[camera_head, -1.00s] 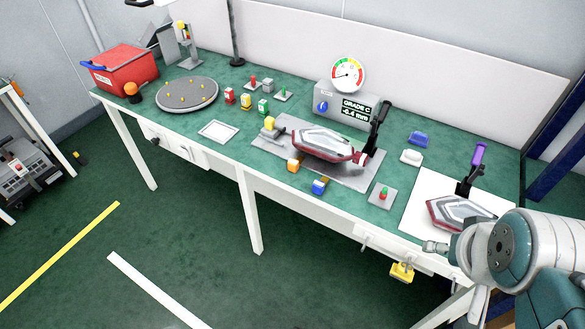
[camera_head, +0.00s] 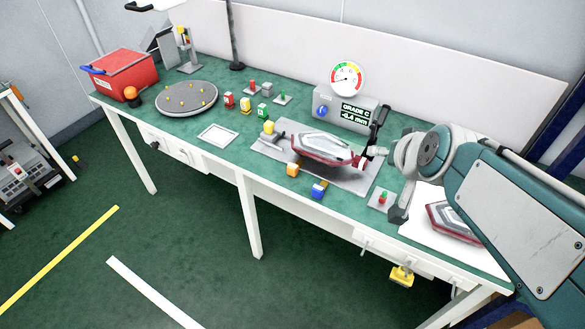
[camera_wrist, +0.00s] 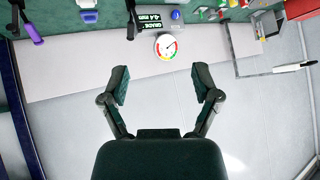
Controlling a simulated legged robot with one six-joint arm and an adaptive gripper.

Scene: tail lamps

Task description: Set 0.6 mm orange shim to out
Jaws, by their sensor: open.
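The orange shim block (camera_head: 293,169) sits at the front left edge of the grey fixture plate (camera_head: 354,182). A blue block (camera_head: 318,190) is beside it, to the right. A tail lamp (camera_head: 325,146) with a red rim lies on the fixture, behind both blocks. My gripper (camera_wrist: 161,85) is open and empty in the wrist view, with its two dark fingers apart. In the head view my arm reaches in from the right, above the bench's right part, well right of the orange block. The fingers are hard to make out there.
A gauge (camera_head: 347,78) stands over a display box (camera_head: 345,105) reading GRADE C, behind the fixture. A black toggle lever (camera_head: 380,120) rises at the lamp's right end. A second lamp (camera_head: 452,224) lies on a white sheet, partly hidden by my arm. A white square tray (camera_head: 217,133) is left.

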